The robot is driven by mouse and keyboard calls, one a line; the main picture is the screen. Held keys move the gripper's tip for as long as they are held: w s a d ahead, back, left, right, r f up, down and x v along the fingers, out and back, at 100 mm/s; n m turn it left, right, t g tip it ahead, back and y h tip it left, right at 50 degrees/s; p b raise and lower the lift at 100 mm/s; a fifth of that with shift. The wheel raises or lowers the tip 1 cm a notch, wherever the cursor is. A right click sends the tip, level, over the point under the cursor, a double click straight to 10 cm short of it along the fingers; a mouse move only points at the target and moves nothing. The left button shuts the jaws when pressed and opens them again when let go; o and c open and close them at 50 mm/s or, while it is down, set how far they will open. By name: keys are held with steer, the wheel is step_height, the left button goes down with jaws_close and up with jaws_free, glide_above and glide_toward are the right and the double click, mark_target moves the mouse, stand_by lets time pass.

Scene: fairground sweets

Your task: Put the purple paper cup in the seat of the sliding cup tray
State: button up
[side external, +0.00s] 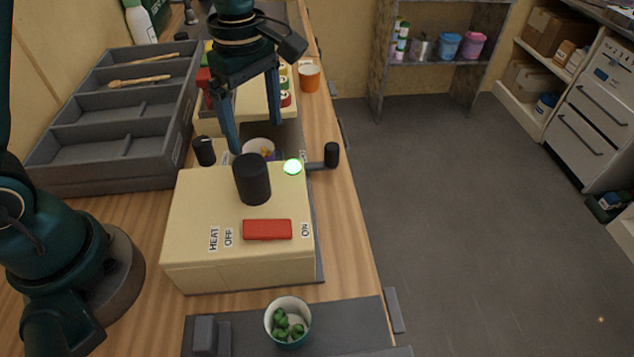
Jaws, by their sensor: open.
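A paper cup (259,146) with a pale inside, a purple tint and some yellow in it stands behind the cream machine, which hides its lower part. I take it as the purple cup. My gripper (254,138) points down over this cup with its fingers spread, one to each side in the picture. I cannot tell whether they touch it. A dark flat tray (350,326) lies at the front edge of the picture. A green-and-white cup (288,322) with green sweets stands on it. I cannot tell whether this is the sliding cup tray.
A grey compartment tray (120,183) holds wooden utensils. An orange cup (309,78) stands at the back.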

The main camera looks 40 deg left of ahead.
mark_target(259, 149)
step_height(259, 149, up, 6)
steer(key=s+m+t, duration=0.1)
steer(key=s+m, duration=0.3)
steer(key=m, duration=0.1)
steer(key=s+m+t, duration=0.2)
steer(key=s+m, duration=0.3)
steer(key=m, duration=0.1)
steer(key=s+a+r+m+t, duration=0.1)
steer(key=s+m+t, duration=0.1)
steer(key=s+m, duration=0.2)
steer(key=shift+s+m, duration=0.2)
steer(key=shift+m, duration=0.8)
steer(key=shift+s+f+m+t, duration=0.25)
steer(key=shift+m+t, duration=0.05)
steer(key=shift+m, duration=0.2)
